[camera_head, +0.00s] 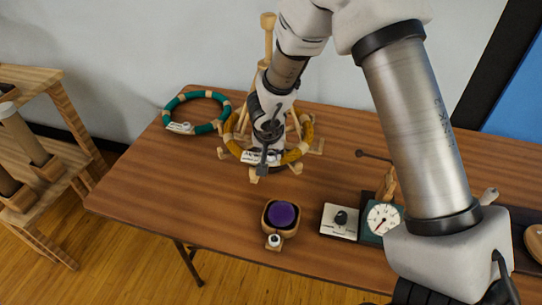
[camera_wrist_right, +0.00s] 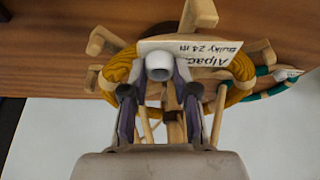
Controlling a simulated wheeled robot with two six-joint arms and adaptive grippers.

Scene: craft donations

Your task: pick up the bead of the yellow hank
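The yellow hank (camera_head: 307,130) is a ring of mustard yarn hung around a wooden stand on the table; it also shows in the wrist view (camera_wrist_right: 120,66). Its white label (camera_head: 262,157) faces the table's front edge and reads "Alpaca" in the wrist view (camera_wrist_right: 200,52). A pale bead (camera_wrist_right: 158,67) sits by the label. My right gripper (camera_head: 263,165) reaches down in front of the hank. In the wrist view its fingers (camera_wrist_right: 160,75) flank the bead closely, with no clear gap on either side. My left gripper is out of view.
A teal hank (camera_head: 220,98) with a white label lies at the back left. A purple pincushion (camera_head: 281,214) stands at the front. A dial scale (camera_head: 382,218) and a white knobbed box (camera_head: 339,221) stand to its right. The table's left front is clear.

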